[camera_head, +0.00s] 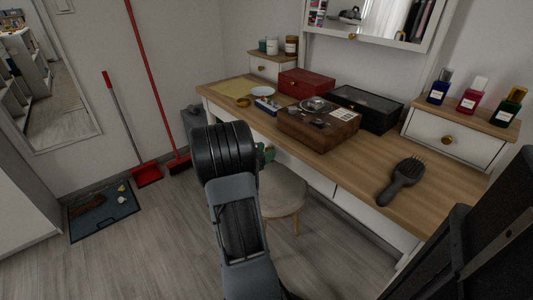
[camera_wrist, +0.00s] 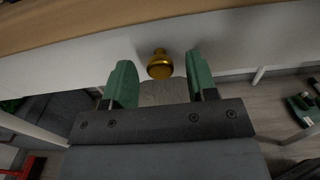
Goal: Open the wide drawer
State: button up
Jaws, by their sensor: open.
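The wide drawer has a white front (camera_wrist: 90,64) under the wooden top of the dressing table, and it appears shut. A round gold knob (camera_wrist: 160,66) sticks out from the front. My gripper (camera_wrist: 159,72) is open, with one green finger on each side of the knob in the wrist view. I see gaps between the knob and both fingers, and cannot tell how deep the knob sits between them. In the head view, the white front (camera_head: 308,174) shows in part, my arm hides the knob, and only a bit of my green gripper (camera_head: 266,154) shows.
A round stool (camera_head: 281,190) stands under the table, close below my gripper. The tabletop (camera_head: 345,165) holds a wooden box (camera_head: 318,128), a black case (camera_head: 368,108), a red box (camera_head: 306,83) and a hairbrush (camera_head: 401,180). Open floor (camera_head: 150,255) lies to the left.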

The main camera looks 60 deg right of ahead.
jog(key=shift+s+d, duration=0.15)
jog(key=shift+d, duration=0.35)
jog(key=shift+c, duration=0.2)
grip_shut()
